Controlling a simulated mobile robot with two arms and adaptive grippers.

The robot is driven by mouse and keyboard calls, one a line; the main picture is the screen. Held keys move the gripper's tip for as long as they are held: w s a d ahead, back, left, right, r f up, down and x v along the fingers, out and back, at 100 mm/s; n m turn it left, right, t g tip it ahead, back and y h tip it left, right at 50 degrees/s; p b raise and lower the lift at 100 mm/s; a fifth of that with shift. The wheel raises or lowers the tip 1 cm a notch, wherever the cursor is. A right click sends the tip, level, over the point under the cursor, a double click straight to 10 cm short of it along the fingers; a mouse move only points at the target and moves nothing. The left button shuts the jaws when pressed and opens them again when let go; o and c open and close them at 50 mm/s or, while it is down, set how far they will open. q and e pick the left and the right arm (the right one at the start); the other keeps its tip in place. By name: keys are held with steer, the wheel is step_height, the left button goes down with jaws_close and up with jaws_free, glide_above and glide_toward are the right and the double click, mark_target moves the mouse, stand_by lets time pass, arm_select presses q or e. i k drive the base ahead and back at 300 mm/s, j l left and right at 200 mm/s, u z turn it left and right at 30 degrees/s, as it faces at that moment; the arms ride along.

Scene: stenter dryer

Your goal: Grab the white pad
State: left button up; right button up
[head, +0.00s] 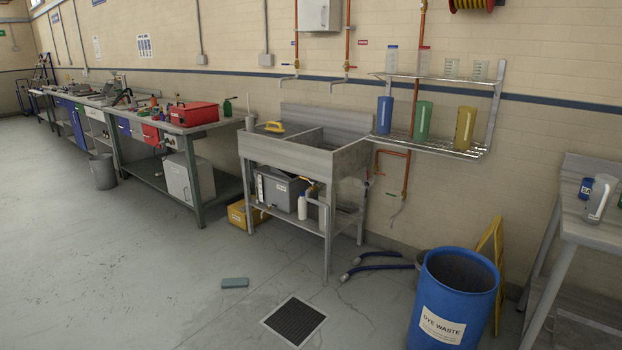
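I cannot pick out a clearly white pad. A flat blue-grey pad-like block (235,283) lies on the floor in front of the sink, left of the drain grate. A small yellow-handled item (270,127) rests on the left part of the metal sink (300,155); whether it has a pale pad under it is too small to tell. Neither of my grippers is in view.
A blue dye waste barrel (455,300) stands at the lower right, with a yellow folded sign (490,262) behind it. Dark hoses (375,262) lie near the floor drain (294,320). A workbench (160,165) runs along the left wall. The left floor is mostly clear.

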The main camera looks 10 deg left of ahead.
mark_target(241, 282)
steer(key=i+j+z, duration=0.1)
steer(key=j, duration=0.3)
steer(key=i+j, duration=0.25)
steer(key=i+j+z, duration=0.15)
steer(key=j, duration=0.35)
steer(key=i+j, duration=0.15)
steer(key=j, duration=0.25)
steer(key=i+j+z, duration=0.15)
steer(key=j, duration=0.3)
steer(key=i+j, duration=0.1)
steer(key=j, duration=0.3)
steer(key=z, duration=0.05)
